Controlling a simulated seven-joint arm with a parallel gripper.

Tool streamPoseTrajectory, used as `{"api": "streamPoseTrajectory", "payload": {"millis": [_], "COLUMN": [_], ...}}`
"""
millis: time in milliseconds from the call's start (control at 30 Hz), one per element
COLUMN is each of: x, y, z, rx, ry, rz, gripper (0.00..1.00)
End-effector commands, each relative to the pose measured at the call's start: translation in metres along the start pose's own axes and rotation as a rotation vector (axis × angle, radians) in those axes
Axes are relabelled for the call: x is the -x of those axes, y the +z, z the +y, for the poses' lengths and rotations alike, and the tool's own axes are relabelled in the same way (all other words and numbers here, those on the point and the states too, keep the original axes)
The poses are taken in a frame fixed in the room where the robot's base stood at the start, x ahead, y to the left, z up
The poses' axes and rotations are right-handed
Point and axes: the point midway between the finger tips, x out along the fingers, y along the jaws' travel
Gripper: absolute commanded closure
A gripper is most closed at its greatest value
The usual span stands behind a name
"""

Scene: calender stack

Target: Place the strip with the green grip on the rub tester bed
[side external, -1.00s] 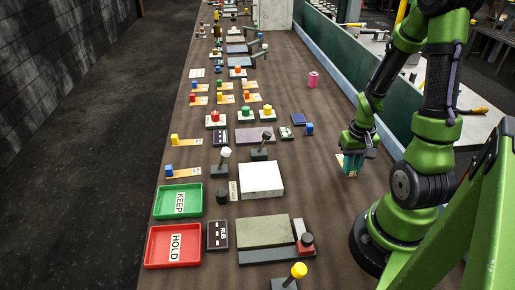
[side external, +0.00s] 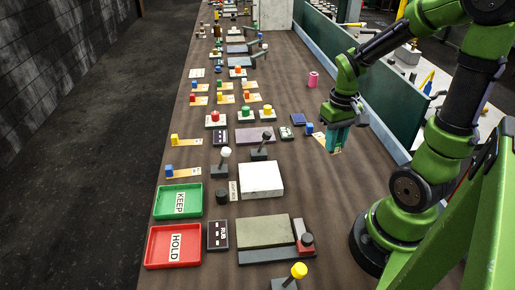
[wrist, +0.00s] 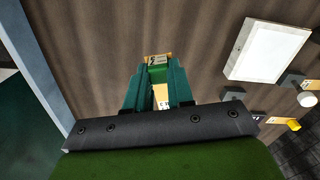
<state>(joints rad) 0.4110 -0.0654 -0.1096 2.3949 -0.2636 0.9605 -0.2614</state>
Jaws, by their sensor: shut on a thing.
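My gripper (side external: 337,140) is over the brown bench, to the right of the small blue block. In the wrist view, my gripper (wrist: 158,82) has its teal fingers shut on a green grip (wrist: 158,73) fixed to a tan strip (wrist: 158,58). The strip (side external: 320,138) shows partly beside the fingers in the side view; the rest is hidden. The rub tester bed appears to be the grey-green slab (side external: 265,231) beside the black RUB panel (side external: 218,235). Its top is bare, and my gripper is well away from it.
A white slab (side external: 261,179) lies between my gripper and the rub tester. Green KEEP (side external: 193,187) and red HOLD (side external: 151,245) trays stand at left. Levers with white, black and yellow knobs (side external: 299,270) rise nearby. Other strips with coloured grips lie farther along. Bench right of the white slab is clear.

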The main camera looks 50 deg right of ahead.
Motion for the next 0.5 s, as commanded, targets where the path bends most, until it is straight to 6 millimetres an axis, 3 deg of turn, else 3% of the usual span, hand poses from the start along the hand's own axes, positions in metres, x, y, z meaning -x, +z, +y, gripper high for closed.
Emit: {"api": "streamPoseTrajectory", "payload": {"millis": [33,233,500], "x": [0.0,0.001,0.003], "y": [-0.002,-0.001,0.023], "z": [-0.019,-0.082,-0.167], "rx": [0.046,0.038,-0.199], "ry": [0.0,0.003,0.008], "rz": [-0.002,-0.004,-0.002], "gripper": [1.0,1.0,1.0]}}
